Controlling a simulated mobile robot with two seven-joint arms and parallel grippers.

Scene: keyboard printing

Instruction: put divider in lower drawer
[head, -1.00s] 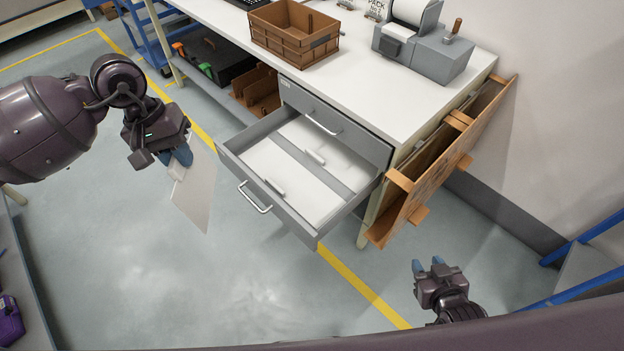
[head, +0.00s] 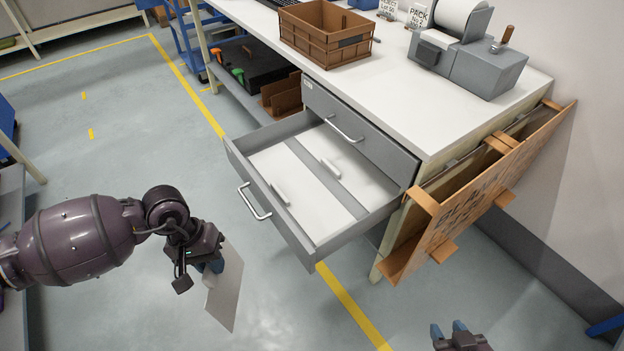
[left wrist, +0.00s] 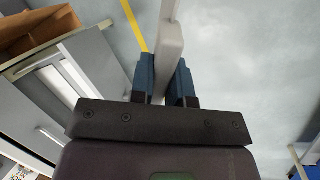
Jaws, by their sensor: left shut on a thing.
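A thin white divider panel (head: 226,290) hangs from my left gripper (head: 212,264), over the floor left of and in front of the drawer unit. In the left wrist view, the blue fingers of my left gripper (left wrist: 168,82) are shut on the divider's pale grip block (left wrist: 169,48). The lower drawer (head: 285,220) is pulled out. Inside it lie white panels (head: 290,180) with small raised grips, with a grey strip between them. My right gripper (head: 450,332) shows at the bottom edge with its two blue fingers apart and nothing between them.
The upper drawer (head: 360,130) is closed. On the white worktop (head: 400,110) stand a brown crate (head: 325,35) and a grey label printer (head: 470,62). A wooden board rack (head: 470,205) is on the desk's right side. The floor before the drawer is clear.

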